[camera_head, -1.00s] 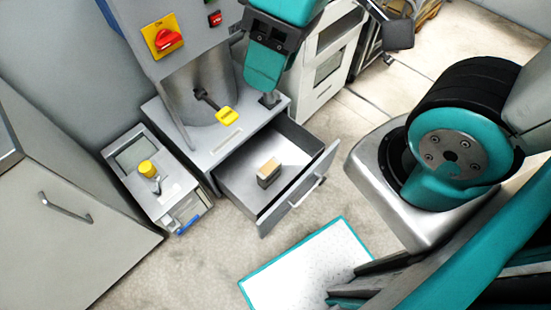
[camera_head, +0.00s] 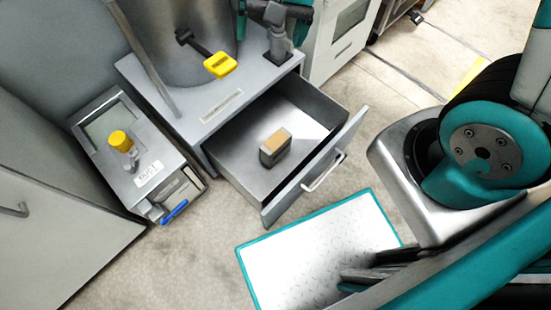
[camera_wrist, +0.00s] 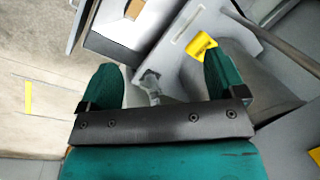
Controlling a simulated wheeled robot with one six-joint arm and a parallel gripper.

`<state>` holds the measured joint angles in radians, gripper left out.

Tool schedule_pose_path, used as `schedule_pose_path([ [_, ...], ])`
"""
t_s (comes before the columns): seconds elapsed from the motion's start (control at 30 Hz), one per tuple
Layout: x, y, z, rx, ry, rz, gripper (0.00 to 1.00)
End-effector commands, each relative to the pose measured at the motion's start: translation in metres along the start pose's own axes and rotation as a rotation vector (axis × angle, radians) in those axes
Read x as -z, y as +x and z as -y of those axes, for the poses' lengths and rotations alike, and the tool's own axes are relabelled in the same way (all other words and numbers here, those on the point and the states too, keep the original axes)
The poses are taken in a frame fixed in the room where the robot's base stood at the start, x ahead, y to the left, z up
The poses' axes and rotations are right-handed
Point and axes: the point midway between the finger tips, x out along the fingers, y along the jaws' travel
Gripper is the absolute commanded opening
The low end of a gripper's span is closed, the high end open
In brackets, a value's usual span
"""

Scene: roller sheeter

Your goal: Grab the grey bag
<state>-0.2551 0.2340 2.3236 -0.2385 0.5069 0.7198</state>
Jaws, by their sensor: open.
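I cannot make out anything that is clearly a grey bag. A small block with a tan top and dark grey sides (camera_head: 276,147) stands inside the open drawer (camera_head: 232,173). Its tan part also shows at the top edge of the wrist view (camera_wrist: 135,8). My gripper is open in the wrist view (camera_wrist: 163,80), its two teal fingers wide apart with nothing held between them. In the head view my gripper is partly cut off at the top edge, above the machine's base and behind the drawer.
The grey machine has a yellow-ended lever (camera_head: 220,65). A small device with a yellow knob (camera_head: 120,141) stands left of the drawer. A white teal-edged platform (camera_head: 310,250) lies in front. A grey cabinet (camera_head: 50,215) is at far left. Bare floor lies between cabinet and platform.

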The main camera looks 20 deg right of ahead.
Motion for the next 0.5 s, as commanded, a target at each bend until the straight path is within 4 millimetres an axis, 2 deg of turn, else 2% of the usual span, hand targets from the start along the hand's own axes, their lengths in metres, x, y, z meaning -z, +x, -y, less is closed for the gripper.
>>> schedule_pose_path([
  [0.03,0.011,0.048,-0.009,-0.016,0.064,0.0,0.89],
  [0.4,0.077,0.255,-0.054,-0.119,0.553,-0.072,0.89],
  [0.5,0.089,0.301,-0.066,-0.139,0.661,-0.098,0.89],
])
